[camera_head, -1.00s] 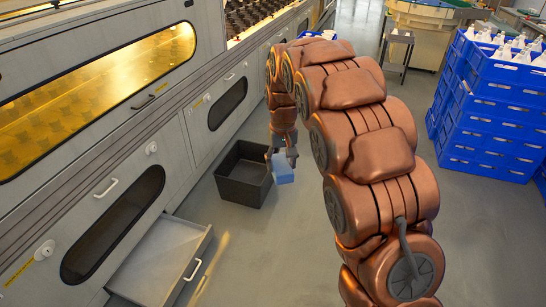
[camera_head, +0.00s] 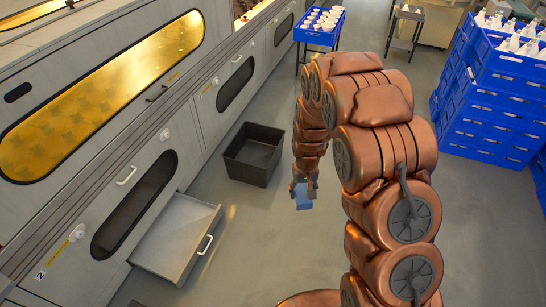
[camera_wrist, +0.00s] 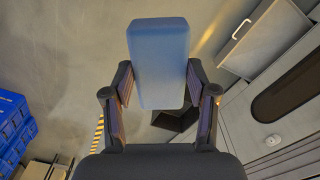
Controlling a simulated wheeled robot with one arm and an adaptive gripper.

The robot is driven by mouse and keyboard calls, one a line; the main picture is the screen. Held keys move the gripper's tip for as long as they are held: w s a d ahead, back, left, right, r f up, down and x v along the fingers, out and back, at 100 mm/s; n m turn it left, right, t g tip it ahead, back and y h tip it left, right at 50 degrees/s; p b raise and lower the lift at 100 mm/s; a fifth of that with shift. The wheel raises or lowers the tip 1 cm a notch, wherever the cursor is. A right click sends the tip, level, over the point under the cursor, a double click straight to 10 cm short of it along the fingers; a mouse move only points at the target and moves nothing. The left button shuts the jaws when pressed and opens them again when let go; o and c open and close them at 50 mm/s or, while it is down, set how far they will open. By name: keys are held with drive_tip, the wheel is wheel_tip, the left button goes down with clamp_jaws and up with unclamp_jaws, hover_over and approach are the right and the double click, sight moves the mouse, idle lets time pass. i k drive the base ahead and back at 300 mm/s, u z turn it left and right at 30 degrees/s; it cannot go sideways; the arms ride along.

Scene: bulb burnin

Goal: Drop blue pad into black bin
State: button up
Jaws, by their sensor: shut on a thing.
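My gripper (camera_head: 304,187) is shut on the blue pad (camera_head: 304,200), which hangs below the fingers in the head view. In the wrist view the blue pad (camera_wrist: 160,60) sits between the two fingers of my gripper (camera_wrist: 161,95). The black bin (camera_head: 254,152) stands open on the floor to the left of my gripper, beside the cabinet wall. The gripper and pad are apart from the bin. The bin looks empty from what shows of its inside. In the wrist view, part of the dark bin (camera_wrist: 172,122) shows behind the pad, mostly hidden.
An open grey drawer (camera_head: 180,235) juts from the machine's lower front, near the bin. A blue crate of white items (camera_head: 320,27) stands at the back. Stacked blue crates (camera_head: 485,110) stand at right. The floor between the bin and my arm is clear.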

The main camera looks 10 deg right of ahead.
sight(258, 159)
drive_tip(key=z, duration=0.75)
drive_tip(key=i, duration=3.05)
drive_tip(key=u, duration=3.45)
